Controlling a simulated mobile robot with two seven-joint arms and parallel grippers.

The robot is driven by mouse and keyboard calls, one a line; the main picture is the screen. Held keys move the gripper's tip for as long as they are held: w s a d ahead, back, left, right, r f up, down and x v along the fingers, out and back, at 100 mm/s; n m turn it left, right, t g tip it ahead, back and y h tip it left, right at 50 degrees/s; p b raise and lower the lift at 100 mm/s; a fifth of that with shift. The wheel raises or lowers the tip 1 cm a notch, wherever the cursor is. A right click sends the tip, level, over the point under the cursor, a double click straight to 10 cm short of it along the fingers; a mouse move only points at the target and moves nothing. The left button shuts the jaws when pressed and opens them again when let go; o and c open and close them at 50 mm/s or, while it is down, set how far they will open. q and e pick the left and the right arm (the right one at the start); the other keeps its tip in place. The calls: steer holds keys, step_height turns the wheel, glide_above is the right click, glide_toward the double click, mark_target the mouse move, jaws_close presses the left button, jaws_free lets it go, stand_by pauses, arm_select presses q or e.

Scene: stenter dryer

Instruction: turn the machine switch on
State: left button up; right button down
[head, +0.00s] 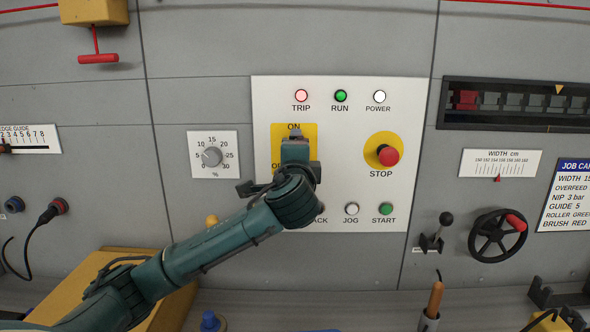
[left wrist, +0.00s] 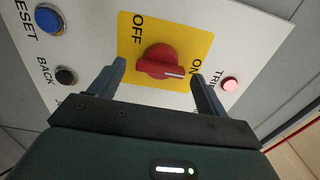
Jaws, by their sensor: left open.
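The machine switch is a red rotary knob (left wrist: 160,62) on a yellow plate (left wrist: 128,48) marked OFF and ON, seen in the left wrist view. The white line on its grip points toward the ON label. In the head view the yellow plate (head: 309,131) shows at the left of the white panel, and my arm hides the knob. My left gripper (left wrist: 158,74) is open, with one finger on each side of the knob and gaps visible between. It also shows in the head view (head: 295,145). My right gripper is not in view.
The white panel (head: 340,210) also carries a TRIP lamp (head: 301,95) glowing pinkish red, a RUN lamp (head: 340,95), a white POWER lamp (head: 379,96), a red STOP button (head: 388,156) and a green START button (head: 386,209). A percent dial (head: 212,156) is to the left.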

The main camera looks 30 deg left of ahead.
arm_select(q)
steer(key=b+v, duration=0.2)
steer(key=v, duration=1)
steer(key=shift+s, duration=0.1)
